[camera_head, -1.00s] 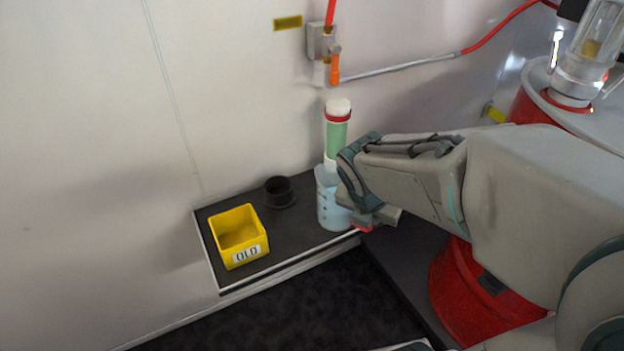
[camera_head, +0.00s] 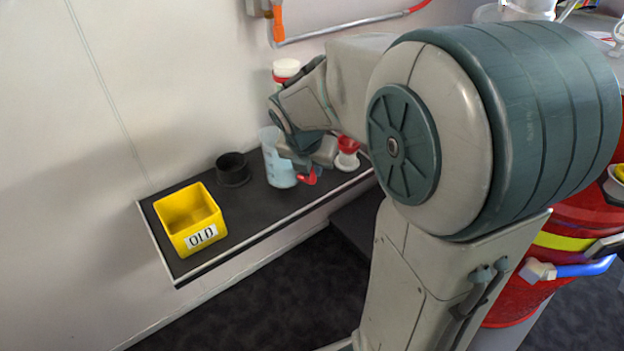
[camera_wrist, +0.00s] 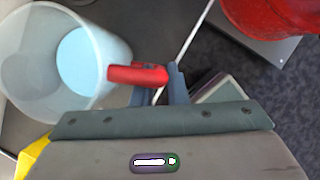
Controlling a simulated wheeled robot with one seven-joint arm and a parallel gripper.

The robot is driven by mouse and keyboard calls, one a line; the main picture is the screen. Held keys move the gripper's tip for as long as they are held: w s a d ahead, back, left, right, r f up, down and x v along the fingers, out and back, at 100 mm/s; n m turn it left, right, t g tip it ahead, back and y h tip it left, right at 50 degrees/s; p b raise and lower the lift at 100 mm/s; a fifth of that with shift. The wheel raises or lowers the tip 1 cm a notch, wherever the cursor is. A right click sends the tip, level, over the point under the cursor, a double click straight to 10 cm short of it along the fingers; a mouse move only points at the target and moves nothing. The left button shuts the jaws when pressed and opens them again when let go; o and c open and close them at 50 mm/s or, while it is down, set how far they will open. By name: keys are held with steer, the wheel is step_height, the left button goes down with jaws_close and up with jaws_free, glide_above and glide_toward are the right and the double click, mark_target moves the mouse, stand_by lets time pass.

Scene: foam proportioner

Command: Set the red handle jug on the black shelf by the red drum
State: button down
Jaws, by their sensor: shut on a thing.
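The jug (camera_head: 277,165) is clear, pale blue and upright at the right part of the black shelf (camera_head: 265,213). Its red handle (camera_wrist: 138,74) faces my gripper. My gripper (camera_wrist: 158,88) is shut on the handle; in the head view, my gripper (camera_head: 308,163) is at the jug's right side. In the wrist view I look down into the jug (camera_wrist: 30,60). I cannot tell whether its base touches the shelf. The red drum (camera_head: 520,300) stands at the right, partly hidden by my arm; a red rounded surface, likely the drum (camera_wrist: 275,12), shows in the wrist view.
A yellow box marked OLD (camera_head: 190,220) and a black cup (camera_head: 232,170) stand left of the jug. A small red and white item (camera_head: 347,155) is right of it. A white-capped bottle (camera_head: 286,68) is behind. The shelf's front strip is clear.

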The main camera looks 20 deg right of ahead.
mark_target(312, 175)
steer(key=shift+f+b, duration=1.15)
steer(key=shift+f, duration=0.2)
steer(key=shift+f, duration=0.15)
steer(key=c, duration=1.4)
jaws_free()
steer(key=shift+c, duration=0.2)
